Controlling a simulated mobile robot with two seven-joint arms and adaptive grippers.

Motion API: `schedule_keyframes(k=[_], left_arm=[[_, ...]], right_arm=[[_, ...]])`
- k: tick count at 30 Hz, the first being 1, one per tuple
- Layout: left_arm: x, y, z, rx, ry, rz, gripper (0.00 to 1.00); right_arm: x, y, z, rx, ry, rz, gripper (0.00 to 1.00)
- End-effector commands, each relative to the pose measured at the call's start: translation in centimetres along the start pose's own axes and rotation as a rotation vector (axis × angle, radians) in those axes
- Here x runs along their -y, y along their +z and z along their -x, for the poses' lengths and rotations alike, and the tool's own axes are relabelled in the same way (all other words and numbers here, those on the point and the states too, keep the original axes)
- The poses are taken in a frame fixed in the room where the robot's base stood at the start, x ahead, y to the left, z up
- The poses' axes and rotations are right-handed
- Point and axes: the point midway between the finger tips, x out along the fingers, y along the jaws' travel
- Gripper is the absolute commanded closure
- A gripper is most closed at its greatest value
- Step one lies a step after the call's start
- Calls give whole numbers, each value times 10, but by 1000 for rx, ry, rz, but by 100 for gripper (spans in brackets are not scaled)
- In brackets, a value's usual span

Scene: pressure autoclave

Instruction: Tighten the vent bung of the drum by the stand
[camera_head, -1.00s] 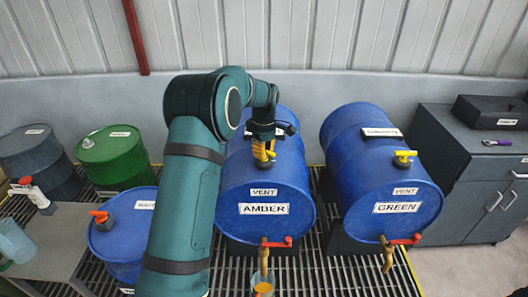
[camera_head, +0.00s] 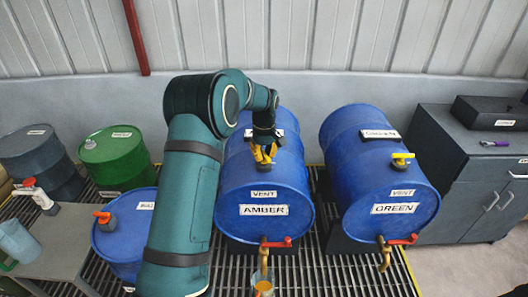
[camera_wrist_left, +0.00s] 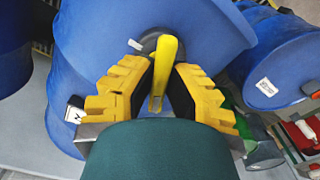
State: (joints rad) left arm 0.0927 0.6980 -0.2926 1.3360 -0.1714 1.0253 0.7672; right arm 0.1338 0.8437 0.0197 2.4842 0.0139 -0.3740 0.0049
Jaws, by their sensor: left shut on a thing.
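The blue drum labelled AMBER (camera_head: 232,190) lies on its side in the middle of the head view, with a VENT label on its upper front. My left gripper (camera_head: 264,153) is over the top of this drum, at its vent. In the left wrist view, the yellow handle of the vent bung (camera_wrist_left: 163,68) stands between the two yellow fingers of my left gripper (camera_wrist_left: 164,92), which is shut on it. The dark base of the bung meets the blue drum. In the head view the fingers mostly hide the bung. My right gripper is not in view.
A blue drum labelled GREEN (camera_head: 357,151) lies to the right with its own yellow vent handle (camera_head: 402,156). A red-handled tap (camera_head: 275,243) sticks out below the AMBER label, above a cup (camera_head: 262,286). A grey bench (camera_head: 62,237) stands at the left, a cabinet (camera_head: 465,175) at the right.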

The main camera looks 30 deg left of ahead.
Motion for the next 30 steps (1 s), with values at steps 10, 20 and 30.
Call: schedule_keyframes(k=[10,20,30], left_arm=[[1,1,-2,6,-3,-327,100],[1,1,-2,6,-2,-641,100],[1,1,-2,8,-2,-964,100]], right_arm=[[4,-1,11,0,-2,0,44],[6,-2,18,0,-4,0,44],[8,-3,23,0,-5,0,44]])
